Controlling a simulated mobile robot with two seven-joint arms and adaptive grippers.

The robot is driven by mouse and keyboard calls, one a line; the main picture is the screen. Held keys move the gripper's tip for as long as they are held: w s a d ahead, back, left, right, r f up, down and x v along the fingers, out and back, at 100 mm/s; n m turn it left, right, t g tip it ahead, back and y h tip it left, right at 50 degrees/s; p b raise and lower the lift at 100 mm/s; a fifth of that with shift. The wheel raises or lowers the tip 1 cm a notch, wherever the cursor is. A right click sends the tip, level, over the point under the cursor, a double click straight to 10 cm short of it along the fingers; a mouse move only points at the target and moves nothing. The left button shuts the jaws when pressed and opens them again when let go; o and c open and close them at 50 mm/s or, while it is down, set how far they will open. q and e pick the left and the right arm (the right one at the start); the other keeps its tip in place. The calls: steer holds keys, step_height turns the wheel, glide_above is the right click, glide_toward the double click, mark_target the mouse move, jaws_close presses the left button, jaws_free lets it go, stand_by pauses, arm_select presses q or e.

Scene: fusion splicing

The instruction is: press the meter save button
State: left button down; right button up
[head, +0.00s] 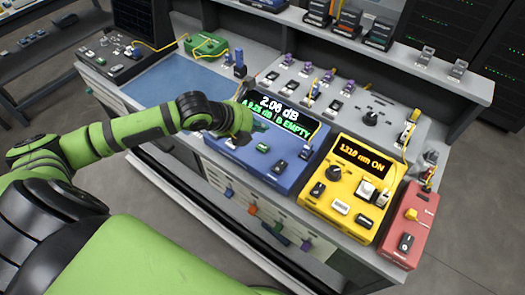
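The blue meter (285,182) sits on the bench in the middle of the head view. Its lit screen (281,119) reads 2.06 dB, with a green line below that ends in "B EMPTY". Several small buttons and switches (280,166) lie on its sloped front; their labels are too small to read, so I cannot tell which is save. My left gripper (261,127) reaches in from the left over the meter's left part and covers some of the screen's lower left. Whether it touches a button is unclear, and its fingers are too small to judge. My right gripper is not in view.
A yellow unit (318,200) reading "1310 nm ON" and a red unit (413,222) stand right of the meter. A grey panel (345,110) with several connectors rises behind. A blue mat (180,84) and green box (207,45) lie to the left.

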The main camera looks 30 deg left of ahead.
mark_target(259, 147)
arm_select(q)
step_height(259, 147, down, 3)
steer(key=shift+f+b, duration=0.15)
steer(key=shift+b, duration=1)
steer(key=shift+f+b, duration=0.3)
steer(key=shift+f, duration=0.55)
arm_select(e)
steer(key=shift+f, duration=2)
arm_select(q)
steer(key=shift+f, duration=0.15)
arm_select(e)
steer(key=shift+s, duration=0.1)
arm_select(q)
steer(key=shift+f, duration=0.25)
steer(key=shift+f, duration=0.45)
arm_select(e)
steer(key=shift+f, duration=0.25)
arm_select(q)
steer(key=shift+r, duration=0.1)
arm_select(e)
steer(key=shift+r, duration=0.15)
arm_select(q)
steer(key=shift+r+p, duration=0.75)
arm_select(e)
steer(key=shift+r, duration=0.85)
